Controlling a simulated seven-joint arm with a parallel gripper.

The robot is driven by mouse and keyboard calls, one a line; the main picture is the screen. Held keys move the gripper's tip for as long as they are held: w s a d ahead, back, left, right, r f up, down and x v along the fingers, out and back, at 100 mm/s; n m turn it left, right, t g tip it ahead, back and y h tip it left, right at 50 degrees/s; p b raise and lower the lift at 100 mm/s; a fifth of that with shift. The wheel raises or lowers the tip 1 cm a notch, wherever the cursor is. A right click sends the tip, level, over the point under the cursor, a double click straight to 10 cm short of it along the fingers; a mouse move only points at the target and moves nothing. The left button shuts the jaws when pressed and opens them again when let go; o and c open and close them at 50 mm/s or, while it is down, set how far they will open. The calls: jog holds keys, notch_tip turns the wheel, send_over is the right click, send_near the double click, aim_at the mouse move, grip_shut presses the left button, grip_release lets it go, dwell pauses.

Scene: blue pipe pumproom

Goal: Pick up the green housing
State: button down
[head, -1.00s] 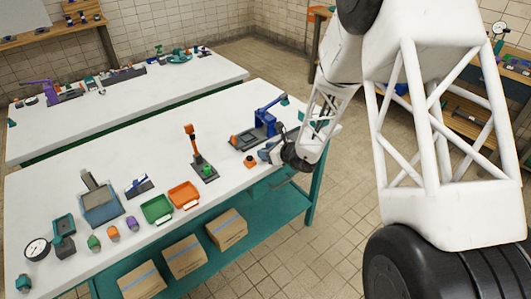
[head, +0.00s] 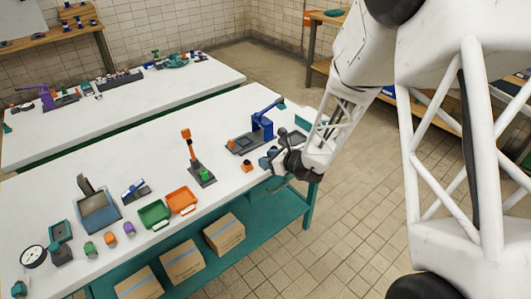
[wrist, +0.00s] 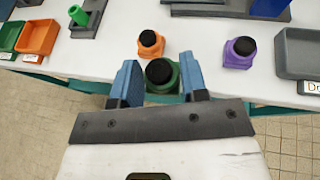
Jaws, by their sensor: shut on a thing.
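A green housing (wrist: 163,76) with a round black top stands between the two blue fingers of my gripper (wrist: 156,80) in the wrist view. The fingers are shut on its left and right sides. It is at the front edge of the white table; I cannot tell whether it touches the tabletop. In the head view my gripper (head: 268,160) is at the right part of the near table's front edge, and the housing in it is hidden.
An orange housing (wrist: 151,44) and a purple housing (wrist: 239,51) stand just beyond my fingers, left and right. A grey tray (wrist: 298,54) is farther right. Green (head: 154,214) and orange (head: 181,201) bins and a blue press (head: 262,128) stand on the table.

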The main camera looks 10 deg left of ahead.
jog(key=s+d, duration=0.3)
jog(key=s, duration=0.5)
jog(key=shift+s+r, duration=0.25)
jog(key=shift+r, duration=0.15)
dwell(0.3)
